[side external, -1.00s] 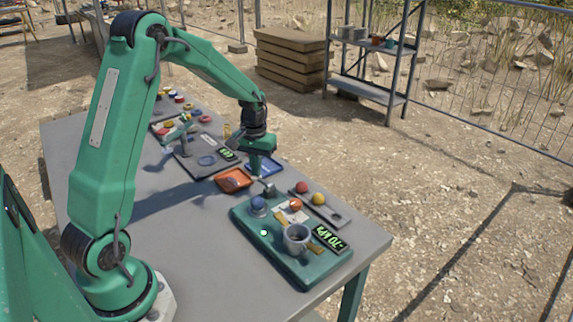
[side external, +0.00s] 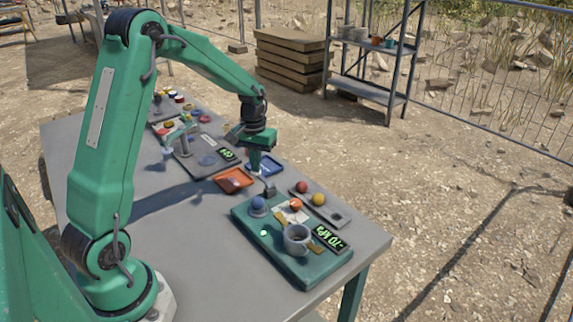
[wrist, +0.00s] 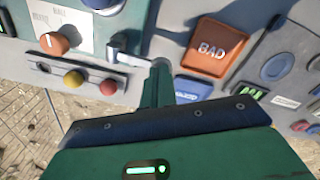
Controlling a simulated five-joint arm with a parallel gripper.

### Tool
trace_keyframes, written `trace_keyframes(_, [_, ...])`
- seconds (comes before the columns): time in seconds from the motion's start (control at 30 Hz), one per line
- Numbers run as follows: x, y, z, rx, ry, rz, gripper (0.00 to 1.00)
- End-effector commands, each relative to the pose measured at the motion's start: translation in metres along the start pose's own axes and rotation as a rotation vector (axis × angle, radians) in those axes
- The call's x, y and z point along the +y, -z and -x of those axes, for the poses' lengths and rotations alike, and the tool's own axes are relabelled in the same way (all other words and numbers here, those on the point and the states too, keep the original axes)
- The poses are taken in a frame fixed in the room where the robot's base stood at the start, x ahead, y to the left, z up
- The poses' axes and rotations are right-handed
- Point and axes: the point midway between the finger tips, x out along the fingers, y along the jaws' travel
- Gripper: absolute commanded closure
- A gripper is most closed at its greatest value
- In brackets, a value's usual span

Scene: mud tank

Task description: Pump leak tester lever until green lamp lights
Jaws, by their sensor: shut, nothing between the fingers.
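The green leak tester (side external: 285,262) stands at the table's near right corner. Its display (side external: 329,238) reads about -70 kPa. A small round lamp (side external: 264,232) on its left part glows green. A blue dome (side external: 258,204), an orange knob (side external: 296,204) and a grey cup-like part (side external: 297,238) sit on it. A dark grey lever-like part (side external: 268,188) is at its far edge; a grey metal handle shows in the wrist view (wrist: 122,42). My gripper (side external: 261,174) is shut and empty, just beyond this part. Whether they touch is hard to tell.
An orange tray (side external: 218,181) marked BAD in the wrist view (wrist: 214,47) and a blue tray (side external: 278,167) lie beside my gripper. A grey strip (side external: 335,215) holds a red and a yellow ball. Another instrument (side external: 190,165) stands farther back. The table's front left is clear.

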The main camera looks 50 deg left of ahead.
Motion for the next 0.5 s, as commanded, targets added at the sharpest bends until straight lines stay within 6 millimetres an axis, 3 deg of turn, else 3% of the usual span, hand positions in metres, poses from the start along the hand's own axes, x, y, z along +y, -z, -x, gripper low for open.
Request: trace_keyframes(0.5, [0.0,0.001,0.03,0.002,0.0,0.0,1.0])
